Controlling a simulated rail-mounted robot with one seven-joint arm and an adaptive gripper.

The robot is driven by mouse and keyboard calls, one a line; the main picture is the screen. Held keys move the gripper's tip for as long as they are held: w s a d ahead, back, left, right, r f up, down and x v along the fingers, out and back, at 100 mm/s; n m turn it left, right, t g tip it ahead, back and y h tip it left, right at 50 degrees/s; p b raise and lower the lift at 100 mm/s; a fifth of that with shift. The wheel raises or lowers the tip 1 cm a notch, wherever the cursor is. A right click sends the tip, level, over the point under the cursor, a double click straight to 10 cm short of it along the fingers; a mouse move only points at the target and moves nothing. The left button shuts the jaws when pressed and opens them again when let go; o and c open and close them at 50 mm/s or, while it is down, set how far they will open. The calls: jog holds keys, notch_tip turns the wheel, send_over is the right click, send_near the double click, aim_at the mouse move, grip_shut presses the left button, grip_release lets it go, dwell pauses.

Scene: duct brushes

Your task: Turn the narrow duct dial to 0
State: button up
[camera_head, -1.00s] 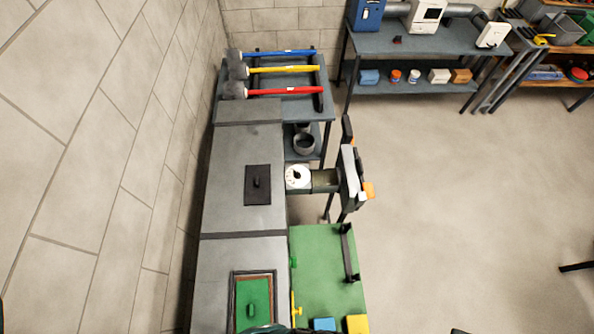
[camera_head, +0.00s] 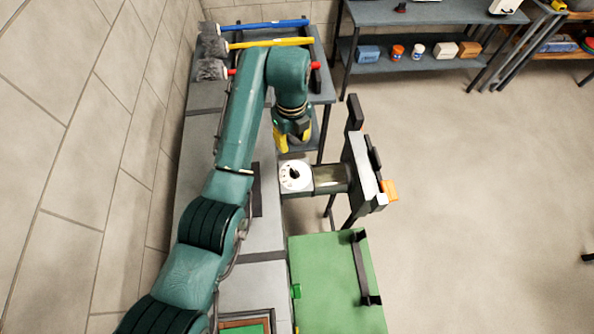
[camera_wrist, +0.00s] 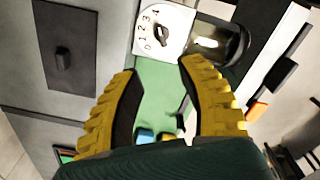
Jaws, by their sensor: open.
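The duct dial is a white plate (camera_head: 295,177) with a dark knob, beside a short clear duct piece (camera_head: 331,178). In the wrist view the white dial plate (camera_wrist: 178,20) shows the numbers 0 to 4 along its left side, around a dark knob (camera_wrist: 162,35). I cannot tell for sure which number the knob points at. My gripper (camera_head: 282,146) is just beyond the dial in the head view, pointing down.
Brushes with blue (camera_head: 265,25), yellow (camera_head: 270,43) and red handles lie on a rack at the back; my arm partly covers the red one. A green table (camera_head: 325,290) stands in front of the dial. A dark square hatch (camera_wrist: 66,48) with a handle lies left of it. Open floor is at right.

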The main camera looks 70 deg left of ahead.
aim_at(293, 169)
notch_tip(293, 169, down, 16)
jog(key=shift+f+b, duration=0.1)
jog(key=shift+b, duration=0.65)
jog(key=shift+c, duration=0.2)
grip_shut()
